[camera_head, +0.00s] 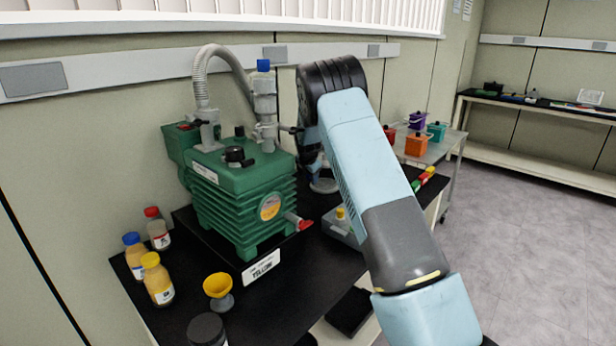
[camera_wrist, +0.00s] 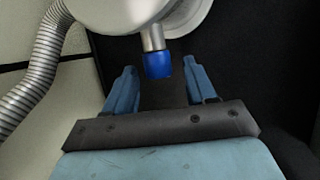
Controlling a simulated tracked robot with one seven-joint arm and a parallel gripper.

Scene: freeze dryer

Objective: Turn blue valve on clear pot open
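In the wrist view, a blue valve knob (camera_wrist: 158,65) sits on a short metal stem below a pale, rounded body (camera_wrist: 125,12), probably the clear pot. My gripper (camera_wrist: 160,84) is open, with one finger on each side of the knob's line. The knob lies near the fingertips, roughly centred between them; I cannot tell whether it is fully between them, and no contact shows. A clear round base (camera_head: 323,185) shows just beside the arm.
A green pump (camera_head: 240,200) stands on the black-topped bench, with a ribbed hose (camera_head: 202,85) and a blue-capped fitting (camera_head: 264,100). The hose (camera_wrist: 42,75) runs at left in the wrist view.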

